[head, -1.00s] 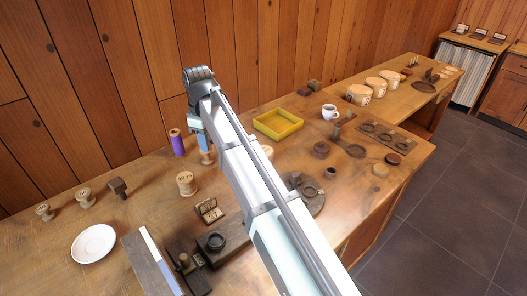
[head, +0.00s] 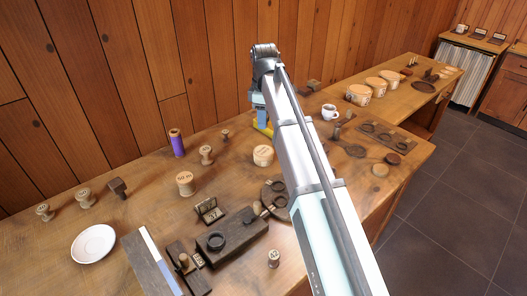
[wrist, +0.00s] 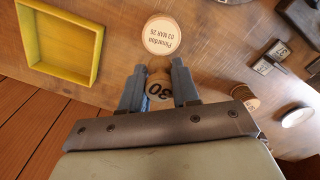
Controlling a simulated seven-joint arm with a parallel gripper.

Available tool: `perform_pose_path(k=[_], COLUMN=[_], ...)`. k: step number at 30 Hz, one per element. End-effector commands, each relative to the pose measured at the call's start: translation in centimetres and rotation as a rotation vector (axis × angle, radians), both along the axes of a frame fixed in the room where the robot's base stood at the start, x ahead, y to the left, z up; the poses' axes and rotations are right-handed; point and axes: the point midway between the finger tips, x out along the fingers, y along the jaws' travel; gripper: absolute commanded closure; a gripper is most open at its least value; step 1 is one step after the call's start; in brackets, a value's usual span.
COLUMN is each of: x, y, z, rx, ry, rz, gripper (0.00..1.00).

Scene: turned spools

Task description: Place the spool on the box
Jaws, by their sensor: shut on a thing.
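In the head view my gripper (head: 261,118) is at the back of the table, by the yellow tray, and the spool cannot be made out clearly there. A round pale wooden box (head: 263,155) with lettering on its lid stands in front of my gripper. The box also shows in the wrist view (wrist: 165,36), just beyond the fingertips, with nothing on its lid.
The yellow tray (wrist: 35,62) lies beside the box. A purple spool (head: 177,143), a bare spool (head: 206,155) and a labelled spool (head: 185,184) stand to the left. A dark wooden block (head: 232,236) and a white saucer (head: 93,243) are nearer the front. A white cup (head: 330,112) stands right.

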Motion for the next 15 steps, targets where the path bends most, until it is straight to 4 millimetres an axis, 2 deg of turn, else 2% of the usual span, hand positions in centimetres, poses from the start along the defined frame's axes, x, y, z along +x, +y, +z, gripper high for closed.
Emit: perform_pose_path(k=[8, 15], x=[-0.2, -0.3], y=[0.0, -0.1], z=[-0.3, -3.4], rx=[-0.003, -0.004], ry=[0.008, 0.009], rz=[0.123, 0.130], gripper=[0.98, 0.98])
